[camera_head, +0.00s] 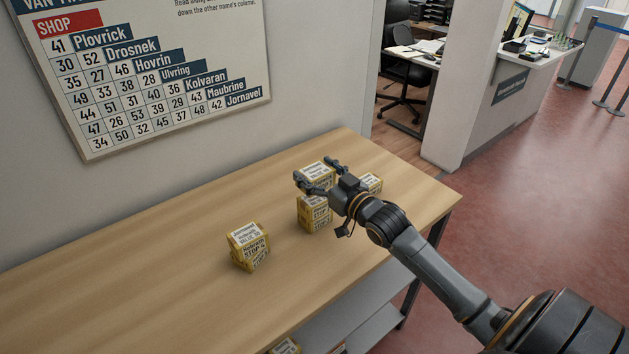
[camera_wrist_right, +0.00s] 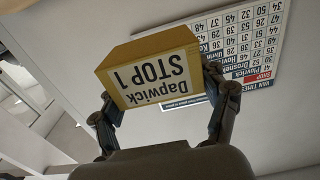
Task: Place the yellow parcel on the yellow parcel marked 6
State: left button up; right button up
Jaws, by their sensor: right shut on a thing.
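My right gripper (camera_head: 316,173) is shut on a yellow parcel (camera_head: 317,169), which it holds over the far part of the counter. In the right wrist view the held parcel (camera_wrist_right: 150,72) sits between the two fingers, and its white label reads "Dapwick STOP 1". Just below it in the head view stands another yellow parcel (camera_head: 315,217), partly hidden by the gripper; I cannot tell whether the two touch. Yellow parcels in a slightly twisted pile (camera_head: 250,246) stand to the left, one label reading "STOP 4". No 6 is readable on any parcel. My left gripper is not in view.
Another yellow parcel (camera_head: 372,182) shows behind my right wrist. The wooden counter (camera_head: 130,275) is clear at the left. More yellow parcels (camera_head: 286,346) lie on the shelf below. A number chart (camera_head: 150,75) hangs on the wall.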

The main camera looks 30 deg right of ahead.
jog(key=shift+w+d+f, duration=0.35)
jog(key=shift+w+f, duration=0.35)
jog(key=shift+f, duration=0.15)
jog(key=f+p, duration=0.1)
jog(key=f, duration=0.1)
jog(key=shift+w+d+f+p, duration=0.15)
jog(key=shift+w+f+p, duration=0.2)
jog(key=shift+p, duration=0.05)
jog(key=shift+f, duration=0.4)
jog(key=shift+f, duration=0.1)
jog(key=o, duration=0.9)
jog(key=shift+f, duration=0.15)
jog(key=o, duration=0.5)
jog(key=shift+c, duration=0.2)
